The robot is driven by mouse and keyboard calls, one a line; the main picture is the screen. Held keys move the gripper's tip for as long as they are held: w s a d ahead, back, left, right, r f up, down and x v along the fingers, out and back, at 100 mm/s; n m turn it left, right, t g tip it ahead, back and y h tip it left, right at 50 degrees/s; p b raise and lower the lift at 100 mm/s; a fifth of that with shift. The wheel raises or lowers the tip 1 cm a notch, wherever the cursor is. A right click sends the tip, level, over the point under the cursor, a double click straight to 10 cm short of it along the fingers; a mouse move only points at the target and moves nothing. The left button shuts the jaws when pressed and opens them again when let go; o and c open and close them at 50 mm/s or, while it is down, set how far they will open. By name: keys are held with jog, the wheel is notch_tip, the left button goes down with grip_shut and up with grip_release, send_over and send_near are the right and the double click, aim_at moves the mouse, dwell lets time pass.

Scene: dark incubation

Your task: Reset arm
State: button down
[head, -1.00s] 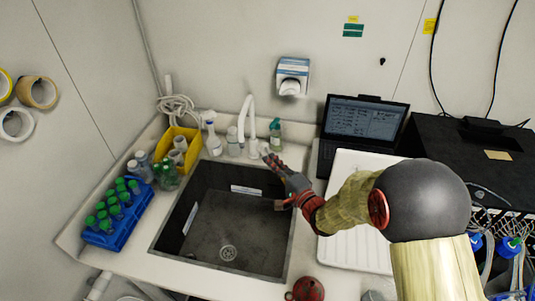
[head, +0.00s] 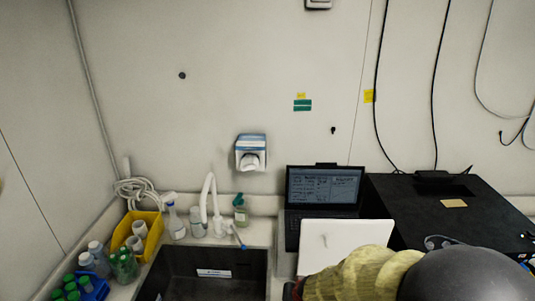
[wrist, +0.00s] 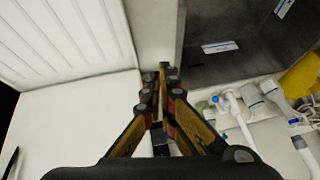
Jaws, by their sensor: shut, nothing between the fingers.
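My gripper (wrist: 162,82) is shut and empty in the wrist view, its fingertips together above the strip of counter between the white ribbed board and the sink. In the head view only my arm shows at the bottom right, and the gripper itself is out of sight. The dark sink (head: 205,285) lies at the bottom of the head view, and its corner also shows in the wrist view (wrist: 225,68). The white faucet (head: 210,205) stands behind the sink, and it also shows in the wrist view (wrist: 240,120).
A laptop (head: 323,188) stands open right of the faucet. The white board (head: 345,236) lies in front of it. A large black box (head: 450,205) is at the right. A yellow bin (head: 150,240), bottles and a blue rack (head: 95,290) stand at the left.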

jog(key=s+d+r+b, duration=0.3)
jog(key=s+d+r, duration=0.1)
jog(key=s, duration=0.4)
jog(key=s+d+r+h+b, duration=0.1)
jog(key=s+d+r+b, duration=0.2)
jog(key=s+r, duration=0.3)
jog(key=s+d+r+n+b, duration=0.1)
jog(key=s+d+r+b, duration=0.2)
jog(key=s, duration=0.7)
jog(key=shift+d+r+g+h, duration=0.3)
jog(key=shift+d+r, duration=0.65)
jog(key=shift+r, duration=0.5)
